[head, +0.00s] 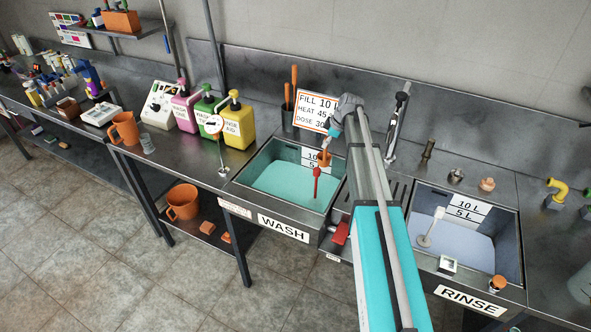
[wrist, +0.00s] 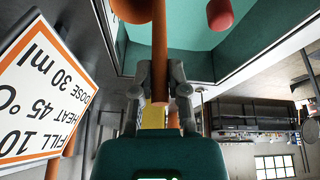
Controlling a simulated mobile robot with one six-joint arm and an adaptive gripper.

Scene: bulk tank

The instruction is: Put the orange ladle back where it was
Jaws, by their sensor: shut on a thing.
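My gripper (head: 331,138) is above the back part of the WASH tank (head: 258,166). In the wrist view my gripper (wrist: 160,78) is shut on the orange ladle's handle (wrist: 159,45). The ladle's orange bowl (head: 324,158) hangs low over the teal liquid in the head view. I cannot tell if it touches the liquid. A dark holder (head: 287,118) stands behind the tank, to the left of my gripper, with two orange handles (head: 294,77) upright in it. My arm hides part of the area to the right.
A white sign (head: 316,108) stands just behind my gripper. A red-topped stem (head: 316,172) rises in the WASH tank, close to the ladle; its red top (wrist: 220,14) shows in the wrist view. Yellow, green and pink jugs (head: 239,125) stand left. A faucet (head: 396,120) stands right.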

